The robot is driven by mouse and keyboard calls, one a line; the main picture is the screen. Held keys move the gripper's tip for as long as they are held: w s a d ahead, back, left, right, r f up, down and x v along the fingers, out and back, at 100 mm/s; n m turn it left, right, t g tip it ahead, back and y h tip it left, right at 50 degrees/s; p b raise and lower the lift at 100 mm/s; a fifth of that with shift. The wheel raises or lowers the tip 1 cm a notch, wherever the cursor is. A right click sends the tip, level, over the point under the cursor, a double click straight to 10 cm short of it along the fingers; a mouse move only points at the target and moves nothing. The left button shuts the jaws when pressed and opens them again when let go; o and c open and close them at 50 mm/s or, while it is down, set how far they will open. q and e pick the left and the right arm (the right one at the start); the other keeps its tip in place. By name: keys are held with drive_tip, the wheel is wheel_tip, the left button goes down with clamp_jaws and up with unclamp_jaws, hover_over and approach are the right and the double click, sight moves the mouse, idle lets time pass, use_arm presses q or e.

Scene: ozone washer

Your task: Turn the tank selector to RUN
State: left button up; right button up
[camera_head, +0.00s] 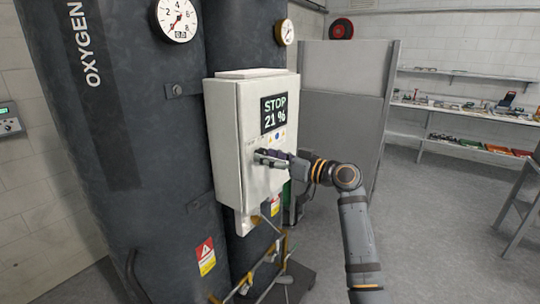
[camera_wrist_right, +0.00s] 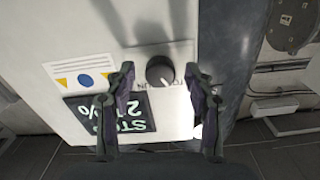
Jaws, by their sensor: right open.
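The white control box (camera_head: 230,130) hangs in front of the dark tanks. Its display (camera_head: 273,112) reads STOP 21 %. The tank selector (camera_wrist_right: 159,70), a round dark knob with a pale pointer mark, shows in the right wrist view, where the box face appears upside down. Lettering beside the knob is partly hidden and too small to read surely. My right gripper (camera_head: 268,157) is at the box front below the display. Its fingers are open, one on each side of the knob in the right wrist view; I cannot tell whether they touch it. The gripper hides the knob in the head view.
Large dark tanks, one marked OXYGEN (camera_head: 95,100), stand behind the box with gauges (camera_head: 177,18) above. Pipework (camera_head: 262,270) runs low beneath the box. A grey partition (camera_head: 345,75) stands behind my right arm. Open floor lies to the right (camera_head: 435,210).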

drive_tip(key=shift+c, duration=0.3)
clamp_jaws()
drive_tip(key=shift+m, duration=0.4)
drive_tip(key=m+p, duration=0.1)
drive_tip(key=m, duration=0.3)
drive_tip(key=m+p, duration=0.2)
drive_tip(key=m, duration=0.2)
drive_tip(key=shift+r+m, duration=0.2)
drive_tip(key=shift+m, duration=0.2)
drive_tip(key=shift+f+m+p, duration=0.1)
drive_tip(key=shift+m+p, duration=0.4)
drive_tip(key=shift+m, duration=0.6)
